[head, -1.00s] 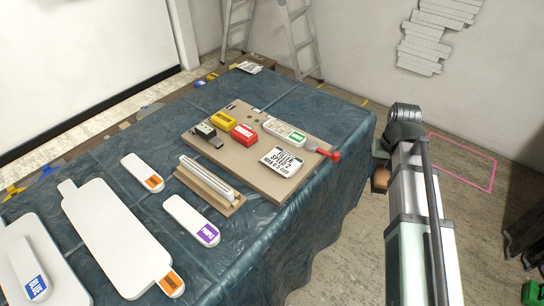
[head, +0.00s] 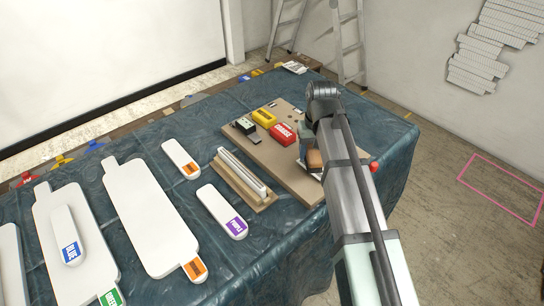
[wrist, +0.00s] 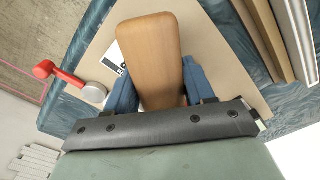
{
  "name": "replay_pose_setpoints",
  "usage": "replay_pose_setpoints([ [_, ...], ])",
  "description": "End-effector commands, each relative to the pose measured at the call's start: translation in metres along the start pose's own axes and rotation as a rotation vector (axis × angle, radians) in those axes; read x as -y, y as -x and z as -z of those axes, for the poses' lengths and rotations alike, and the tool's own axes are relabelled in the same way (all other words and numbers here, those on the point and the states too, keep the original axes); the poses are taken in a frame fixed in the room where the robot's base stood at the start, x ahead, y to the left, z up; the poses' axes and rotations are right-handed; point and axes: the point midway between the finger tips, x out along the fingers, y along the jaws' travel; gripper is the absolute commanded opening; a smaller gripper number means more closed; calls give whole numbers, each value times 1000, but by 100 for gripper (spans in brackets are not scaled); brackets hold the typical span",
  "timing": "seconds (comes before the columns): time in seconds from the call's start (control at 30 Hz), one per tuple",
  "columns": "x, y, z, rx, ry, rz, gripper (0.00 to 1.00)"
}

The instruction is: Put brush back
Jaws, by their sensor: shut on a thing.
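The brush (wrist: 150,60) is a plain wooden block with a rounded end. In the wrist view it sits between the blue fingers of my gripper (wrist: 158,88), which is shut on it. In the head view the brown brush (head: 314,159) shows beside my arm, over the right part of the tan board (head: 282,172). My gripper (head: 308,146) is partly hidden there by the arm. In the wrist view the board (wrist: 218,65) lies beneath the brush. The brush's underside is hidden, so I cannot tell whether it touches the board.
A wooden rail holder (head: 240,182) and white paddles (head: 145,220) lie on the blue-covered table (head: 160,135).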

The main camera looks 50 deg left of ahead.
Motion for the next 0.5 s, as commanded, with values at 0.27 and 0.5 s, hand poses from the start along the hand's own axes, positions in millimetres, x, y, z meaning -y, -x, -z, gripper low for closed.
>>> replay_pose_setpoints([
  [0.27, 81, 12, 36, -1, 149, 3, 25],
  [0.5, 110, 24, 81, 5, 285, 4, 25],
])
